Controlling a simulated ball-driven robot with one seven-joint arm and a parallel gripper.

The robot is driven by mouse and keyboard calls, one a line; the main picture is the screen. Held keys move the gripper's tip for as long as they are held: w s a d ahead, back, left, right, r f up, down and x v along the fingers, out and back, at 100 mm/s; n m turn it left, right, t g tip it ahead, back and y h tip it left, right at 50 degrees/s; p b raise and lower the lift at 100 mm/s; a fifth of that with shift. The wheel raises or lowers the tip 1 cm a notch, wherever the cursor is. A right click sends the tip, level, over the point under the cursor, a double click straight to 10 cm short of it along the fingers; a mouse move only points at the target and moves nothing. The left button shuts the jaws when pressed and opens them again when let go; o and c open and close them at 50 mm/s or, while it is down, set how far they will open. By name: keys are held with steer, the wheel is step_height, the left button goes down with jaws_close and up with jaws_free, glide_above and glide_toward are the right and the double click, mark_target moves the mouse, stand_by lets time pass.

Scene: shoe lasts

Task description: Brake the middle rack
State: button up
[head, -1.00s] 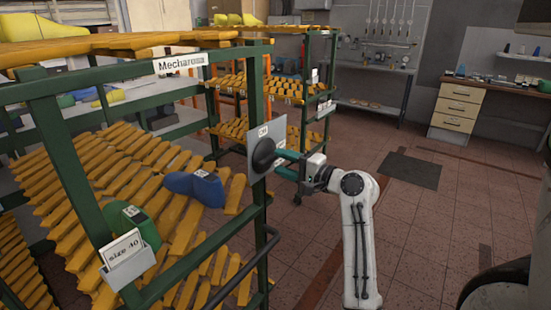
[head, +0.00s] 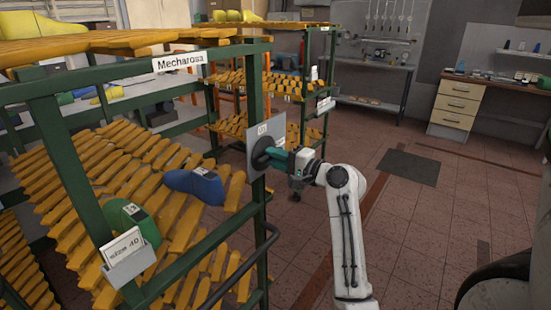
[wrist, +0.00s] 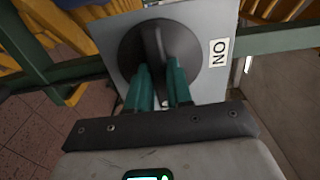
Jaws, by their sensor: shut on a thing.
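The near green-framed rack (head: 254,90) carries a grey plate (head: 278,123) on its right upright. A round black knob (head: 259,151) sits on this plate, with a small ON label above it and a second label at its right, too small to read. My gripper (head: 272,154) reaches the knob from the right. In the wrist view, the teal fingers of my gripper (wrist: 160,72) are shut on the raised ridge of the knob (wrist: 133,52). The plate (wrist: 208,88) shows the ON label turned sideways.
Blue (head: 195,184) and green (head: 124,218) shoe lasts lie on the near rack's slats. A second rack (head: 318,75) stands behind. A drawer desk (head: 456,105) is at the back right. The tiled floor right of my arm is clear around a dark mat (head: 408,166).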

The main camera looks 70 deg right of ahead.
jaws_close()
steer(key=shift+f+n, duration=0.1)
steer(key=shift+n, duration=0.2)
steer(key=shift+n+b, duration=6.2)
steer(key=shift+n, duration=2.4)
steer(key=o, duration=0.7)
jaws_free()
steer(key=shift+o, duration=0.2)
